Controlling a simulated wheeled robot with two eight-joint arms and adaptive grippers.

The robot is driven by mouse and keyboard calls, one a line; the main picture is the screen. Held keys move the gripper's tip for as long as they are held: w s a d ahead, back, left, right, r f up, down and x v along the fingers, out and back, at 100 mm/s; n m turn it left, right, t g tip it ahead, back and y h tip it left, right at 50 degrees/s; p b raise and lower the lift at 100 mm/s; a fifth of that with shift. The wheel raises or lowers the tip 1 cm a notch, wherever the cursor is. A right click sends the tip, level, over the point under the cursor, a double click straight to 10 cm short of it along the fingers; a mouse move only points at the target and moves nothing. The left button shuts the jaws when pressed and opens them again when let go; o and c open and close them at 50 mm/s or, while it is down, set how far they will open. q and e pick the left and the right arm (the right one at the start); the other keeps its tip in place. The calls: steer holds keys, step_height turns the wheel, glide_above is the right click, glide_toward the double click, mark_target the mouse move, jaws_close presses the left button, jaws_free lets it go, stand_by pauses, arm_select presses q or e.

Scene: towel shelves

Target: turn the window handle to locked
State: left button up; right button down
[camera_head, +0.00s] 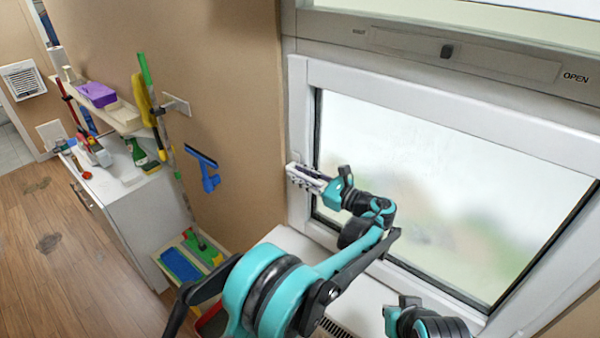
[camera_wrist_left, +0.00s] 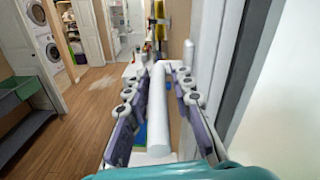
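The white window handle (camera_wrist_left: 162,112) is a smooth bar running between the two fingers of my left gripper (camera_wrist_left: 165,90) in the left wrist view. The fingers are open around it, with a gap beside the bar on the left; contact on the right is unclear. In the head view my left gripper (camera_head: 306,178) is at the left side of the white window frame (camera_head: 298,110), where it hides most of the handle. A teal and black part of my right arm (camera_head: 398,316) shows at the bottom; its fingers cannot be made out.
The window pane (camera_head: 440,180) is large and frosted. Above it is a slider panel (camera_head: 450,52) marked OPEN. A white sill lies below. A blue squeegee (camera_head: 205,172) hangs on the wall to the left, near a cabinet (camera_head: 120,190) and a shelf with cleaning items.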

arm_select(q)
steer(key=shift+w+a, duration=0.1)
steer(key=shift+a, duration=0.05)
jaws_close()
steer(key=shift+f+b, duration=0.2)
steer(key=shift+b, duration=0.35)
steer(key=shift+w+a+f+t+y+b, duration=0.1)
steer(key=shift+f+t+y+b, duration=0.25)
steer(key=shift+t+y+b, duration=0.95)
steer(key=shift+w+a+f+t+y+b, duration=0.1)
steer(key=shift+f+y+b, duration=0.35)
steer(key=shift+b, duration=1.8)
steer(key=shift+a+f+t+y+b, duration=0.1)
steer(key=shift+f+t+y+b, duration=0.35)
steer(key=shift+y+b, duration=1)
steer(key=shift+r+h+b, duration=0.25)
steer(key=shift+h+b, duration=0.1)
steer(key=shift+h, duration=0.05)
